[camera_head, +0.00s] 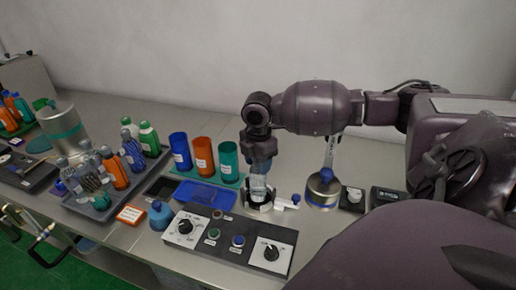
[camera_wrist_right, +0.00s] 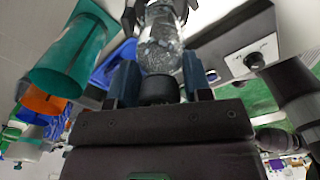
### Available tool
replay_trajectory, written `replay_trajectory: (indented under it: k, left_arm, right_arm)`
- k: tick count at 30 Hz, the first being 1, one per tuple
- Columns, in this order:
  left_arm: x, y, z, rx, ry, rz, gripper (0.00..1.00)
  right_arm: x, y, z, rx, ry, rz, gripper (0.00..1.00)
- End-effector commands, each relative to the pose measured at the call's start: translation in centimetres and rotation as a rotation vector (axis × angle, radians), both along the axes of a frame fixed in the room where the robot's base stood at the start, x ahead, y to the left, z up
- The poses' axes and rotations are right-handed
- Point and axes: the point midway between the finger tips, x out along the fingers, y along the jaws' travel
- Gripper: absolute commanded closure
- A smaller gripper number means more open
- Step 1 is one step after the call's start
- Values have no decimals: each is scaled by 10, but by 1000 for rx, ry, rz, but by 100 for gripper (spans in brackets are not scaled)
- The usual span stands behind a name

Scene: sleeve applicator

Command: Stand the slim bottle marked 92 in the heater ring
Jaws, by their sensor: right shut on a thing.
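My right gripper (camera_head: 260,168) points down and is shut on a clear slim bottle (camera_head: 258,187). In the right wrist view the bottle (camera_wrist_right: 160,48) has a dark cap (camera_wrist_right: 157,90) between the two fingers. No 92 mark is readable. The bottle's lower end is at the dark heater ring (camera_head: 258,207) on the bench; in the wrist view dark ring parts (camera_wrist_right: 130,16) show on both sides of it. I cannot tell whether the bottle rests on the bottom of the ring. My left gripper is not in view.
Blue, orange and teal cups (camera_head: 228,160) stand left of the ring. A control panel (camera_head: 229,240) with dials lies in front. A tray (camera_head: 101,207) of several bottles is farther left.

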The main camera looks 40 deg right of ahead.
Motion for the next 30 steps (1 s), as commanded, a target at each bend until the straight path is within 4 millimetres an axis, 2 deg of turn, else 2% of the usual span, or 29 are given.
replay_trajectory:
  k: [9,17,18,23,29,30]
  left_arm:
    - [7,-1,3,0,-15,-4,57]
    - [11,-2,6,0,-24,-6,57]
    - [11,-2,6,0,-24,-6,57]
    - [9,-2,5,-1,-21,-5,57]
    - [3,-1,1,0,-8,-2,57]
    - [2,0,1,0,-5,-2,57]
  right_arm:
    - [0,0,-9,0,0,-1,100]
    - [0,0,-10,0,-1,0,100]
    - [0,0,-10,0,-1,0,52]
    - [0,0,-10,0,0,0,27]
    - [0,0,-10,0,0,0,25]
    - [0,0,-11,0,1,0,20]
